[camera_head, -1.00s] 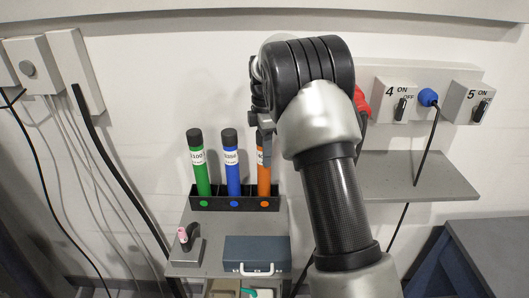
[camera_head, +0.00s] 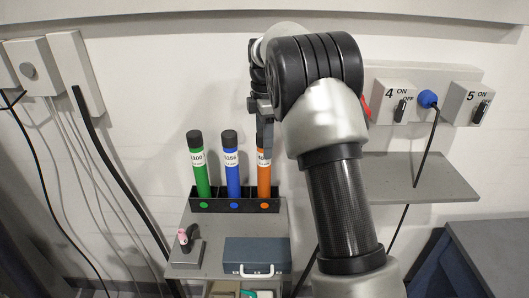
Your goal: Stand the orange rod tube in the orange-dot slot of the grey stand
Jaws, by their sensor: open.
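The orange rod tube (camera_head: 264,181) stands upright in the dark grey stand (camera_head: 219,206), behind the orange dot (camera_head: 265,206) at the right of the dotted slots. It has a white label, and its top is hidden by my gripper. My gripper (camera_head: 264,140) is at the top of the orange tube, with its jaws open. Whether a finger touches the tube cannot be told, as my arm hides much of the gripper.
A green tube (camera_head: 200,178) and a blue tube (camera_head: 232,178) stand to the left in the same stand. A blue-grey case (camera_head: 256,252) and a small grey fixture (camera_head: 187,243) are in front. A grey shelf (camera_head: 420,180) with switch boxes above is at right.

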